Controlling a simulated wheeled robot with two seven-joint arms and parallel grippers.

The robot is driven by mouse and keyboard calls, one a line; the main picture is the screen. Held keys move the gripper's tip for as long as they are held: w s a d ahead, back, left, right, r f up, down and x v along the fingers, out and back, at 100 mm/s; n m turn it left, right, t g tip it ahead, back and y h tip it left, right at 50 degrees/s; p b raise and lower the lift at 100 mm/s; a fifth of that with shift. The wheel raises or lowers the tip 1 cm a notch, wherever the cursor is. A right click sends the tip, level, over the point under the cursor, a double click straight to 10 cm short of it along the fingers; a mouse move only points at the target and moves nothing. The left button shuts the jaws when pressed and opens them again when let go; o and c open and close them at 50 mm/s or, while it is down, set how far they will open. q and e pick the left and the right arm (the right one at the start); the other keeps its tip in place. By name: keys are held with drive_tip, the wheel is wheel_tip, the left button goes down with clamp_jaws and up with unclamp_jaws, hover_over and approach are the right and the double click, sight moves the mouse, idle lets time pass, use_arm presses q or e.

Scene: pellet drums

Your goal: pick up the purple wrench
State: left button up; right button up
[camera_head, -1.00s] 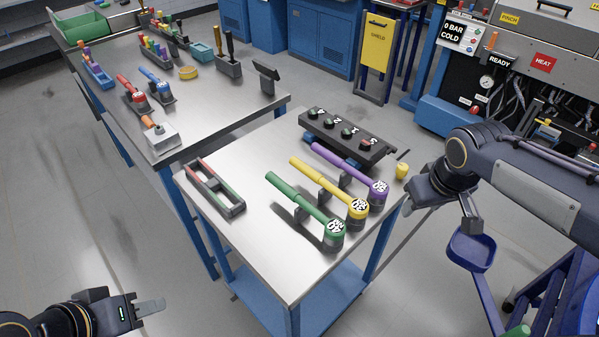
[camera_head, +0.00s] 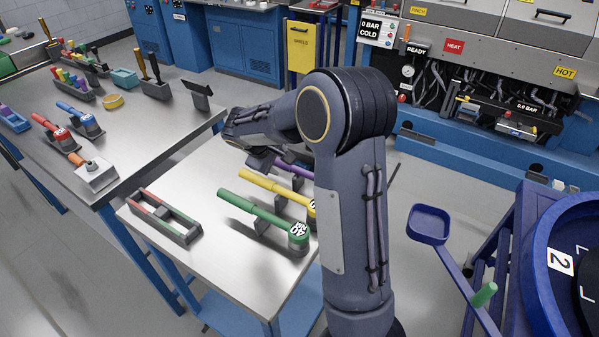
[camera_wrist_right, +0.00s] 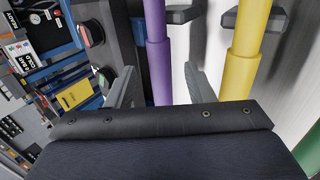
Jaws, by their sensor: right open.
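The purple wrench (camera_head: 297,169) lies on the metal table behind the yellow wrench, mostly hidden by my right arm in the head view. In the right wrist view, the purple wrench (camera_wrist_right: 158,55) runs lengthwise between two spread grey fingers. My right gripper (camera_wrist_right: 161,84) is open around its handle; I cannot tell whether the fingers touch it. In the head view my right gripper (camera_head: 266,158) is partly hidden by its own wrist, over the handle side of the wrench. My left gripper is out of view.
The yellow wrench (camera_head: 262,186) lies close beside the purple one, and the green wrench (camera_head: 250,208) is nearer. A red and green tray (camera_head: 165,217) sits at the table's left. A blue drum (camera_head: 548,270) stands at the right.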

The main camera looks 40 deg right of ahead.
sight(282, 163)
drive_tip(key=x, duration=0.4)
drive_tip(key=shift+p, duration=0.35)
clamp_jaws()
